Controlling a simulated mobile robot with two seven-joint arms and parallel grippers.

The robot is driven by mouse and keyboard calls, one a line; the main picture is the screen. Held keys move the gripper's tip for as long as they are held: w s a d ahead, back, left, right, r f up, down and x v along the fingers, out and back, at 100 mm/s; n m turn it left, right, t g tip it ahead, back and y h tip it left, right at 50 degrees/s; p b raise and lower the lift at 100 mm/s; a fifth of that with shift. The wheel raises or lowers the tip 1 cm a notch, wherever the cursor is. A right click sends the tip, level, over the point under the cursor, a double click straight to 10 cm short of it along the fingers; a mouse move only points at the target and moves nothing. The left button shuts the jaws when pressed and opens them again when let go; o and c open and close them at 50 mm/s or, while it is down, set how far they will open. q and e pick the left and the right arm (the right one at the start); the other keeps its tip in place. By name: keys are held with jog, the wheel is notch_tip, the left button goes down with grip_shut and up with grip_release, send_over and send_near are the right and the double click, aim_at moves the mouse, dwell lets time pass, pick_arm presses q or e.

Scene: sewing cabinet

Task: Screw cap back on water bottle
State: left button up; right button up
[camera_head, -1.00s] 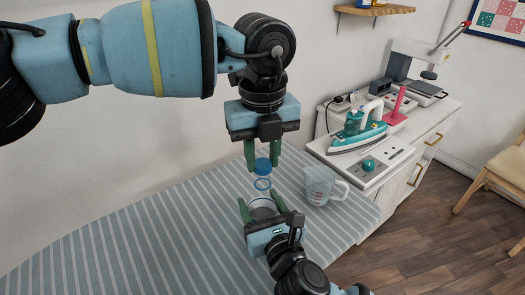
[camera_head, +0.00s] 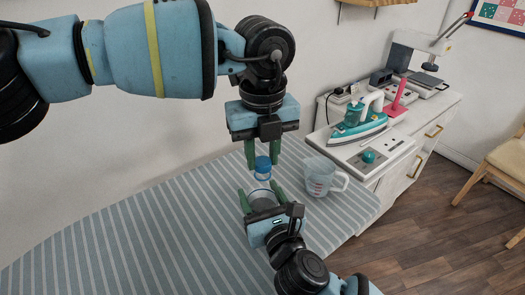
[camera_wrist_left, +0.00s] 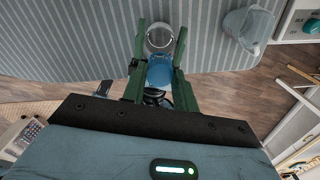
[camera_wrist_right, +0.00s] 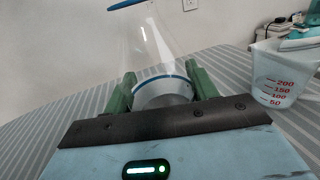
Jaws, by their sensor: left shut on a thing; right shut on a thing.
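My left gripper (camera_head: 263,155) points down, shut on the blue cap (camera_head: 262,166). The cap also shows between its green fingers in the left wrist view (camera_wrist_left: 160,71). Below it, my right gripper (camera_head: 259,192) is shut around the clear water bottle (camera_head: 263,199), held upright over the table. The bottle's see-through body fills the middle of the right wrist view (camera_wrist_right: 150,60), with a blue ring near the top edge. The cap sits directly above the bottle's neck, very close to it. I cannot tell whether they touch.
A clear measuring jug (camera_head: 320,177) stands on the striped table (camera_head: 130,240), just right of the bottle. A teal iron (camera_head: 358,123) and a sewing machine (camera_head: 415,55) stand on the white cabinet (camera_head: 437,112) at the right. The left part of the table is clear.

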pick_arm(q)
jog(key=shift+f, duration=0.55)
